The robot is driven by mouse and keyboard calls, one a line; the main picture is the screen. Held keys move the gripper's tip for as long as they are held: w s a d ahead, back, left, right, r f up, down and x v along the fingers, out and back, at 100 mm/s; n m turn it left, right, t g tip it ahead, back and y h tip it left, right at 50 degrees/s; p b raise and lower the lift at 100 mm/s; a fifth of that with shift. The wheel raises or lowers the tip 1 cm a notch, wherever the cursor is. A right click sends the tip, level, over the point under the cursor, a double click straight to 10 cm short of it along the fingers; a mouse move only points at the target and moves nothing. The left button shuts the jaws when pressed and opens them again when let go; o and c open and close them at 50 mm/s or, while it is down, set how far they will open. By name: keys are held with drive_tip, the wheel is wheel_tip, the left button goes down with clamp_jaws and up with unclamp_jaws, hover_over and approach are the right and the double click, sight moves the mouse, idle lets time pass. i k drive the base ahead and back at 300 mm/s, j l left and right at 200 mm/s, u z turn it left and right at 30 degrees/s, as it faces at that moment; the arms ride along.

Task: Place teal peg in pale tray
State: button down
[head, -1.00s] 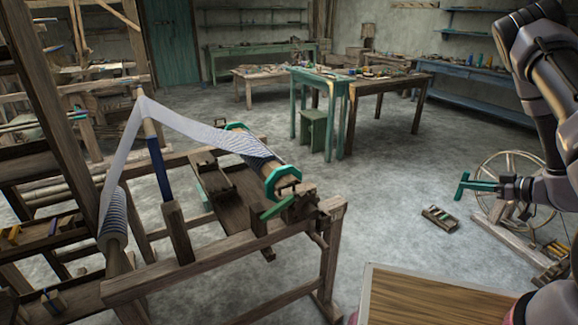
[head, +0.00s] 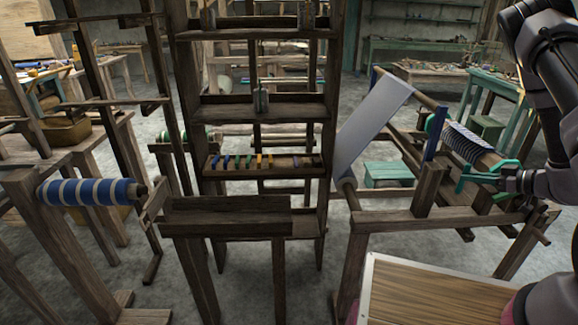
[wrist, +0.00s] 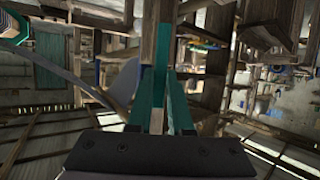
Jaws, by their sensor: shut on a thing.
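My gripper (head: 468,178) is at the right in the head view, held out to the left at the end of my arm. It is shut on the teal peg (head: 461,186), which lies crosswise at its tips. Peg and fingers are a similar teal, so their border is hard to tell. In the wrist view the gripper (wrist: 162,112) shows at the middle, with a teal bar, likely the peg (wrist: 160,80), running up from it. The gripper appears in front of the loom's roller, apart from any support. I cannot make out a pale tray.
A tall wooden rack (head: 265,110) stands at the centre, with a brown holder (head: 215,172) of several coloured pegs on a shelf. The loom frame (head: 440,217) with cloth stands right of it. A blue-wrapped roller (head: 90,191) is at the left. Bare floor shows between.

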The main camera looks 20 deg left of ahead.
sight(265, 165)
drive_tip(key=i+j+u, duration=0.25)
drive_tip(key=j, duration=0.2)
drive_tip(key=i+j+u, duration=0.2)
drive_tip(key=j, duration=0.3)
drive_tip(key=i+j+u, duration=0.25)
drive_tip(key=j, duration=0.15)
drive_tip(key=i+j, duration=0.1)
